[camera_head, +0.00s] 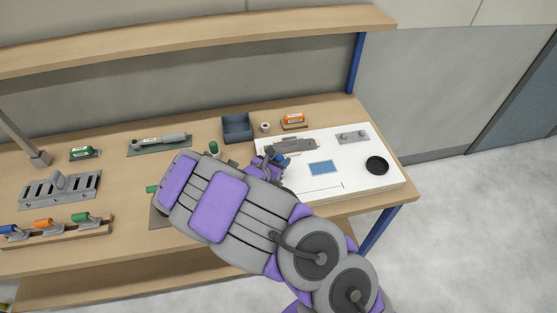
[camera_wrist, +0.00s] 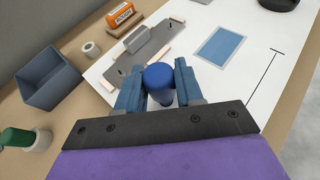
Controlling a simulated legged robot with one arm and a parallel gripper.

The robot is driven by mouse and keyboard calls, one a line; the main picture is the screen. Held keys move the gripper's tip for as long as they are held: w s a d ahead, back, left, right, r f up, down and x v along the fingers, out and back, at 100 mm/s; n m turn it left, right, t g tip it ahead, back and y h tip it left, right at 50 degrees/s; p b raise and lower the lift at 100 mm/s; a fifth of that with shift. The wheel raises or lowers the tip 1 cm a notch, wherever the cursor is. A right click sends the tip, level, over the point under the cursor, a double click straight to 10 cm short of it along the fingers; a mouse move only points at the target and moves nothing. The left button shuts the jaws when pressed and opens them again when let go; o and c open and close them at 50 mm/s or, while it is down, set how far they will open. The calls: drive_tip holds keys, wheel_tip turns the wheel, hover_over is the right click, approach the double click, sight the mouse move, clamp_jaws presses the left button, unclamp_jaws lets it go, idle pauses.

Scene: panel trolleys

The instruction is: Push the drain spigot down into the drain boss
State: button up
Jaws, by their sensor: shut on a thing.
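My gripper (camera_wrist: 159,88) has its two blue fingers shut on a blue round-topped cylinder (camera_wrist: 159,75), which looks like the drain spigot. It stands roughly upright between the fingers, and its lower end is hidden by the gripper. In the head view my gripper (camera_head: 272,163) is low over the left part of the white panel (camera_head: 348,192), mostly behind my arm. I cannot make out the drain boss under the spigot, or whether they touch. A black round part (camera_head: 377,165) lies at the panel's right end, apart from my gripper.
A grey plate with a handle (camera_head: 293,145) lies on the panel just beyond my gripper. A blue-grey bin (camera_head: 237,128), a small white roll (camera_head: 265,127) and an orange-topped block (camera_head: 294,121) stand behind. A green-topped part (camera_wrist: 22,139) is at left.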

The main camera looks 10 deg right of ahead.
drive_tip(key=shift+f+b, duration=0.6)
drive_tip(key=shift+f, duration=0.65)
drive_tip(key=o, duration=1.1)
drive_tip(key=shift+p+v, duration=2.4)
drive_tip(key=shift+v, duration=1.65)
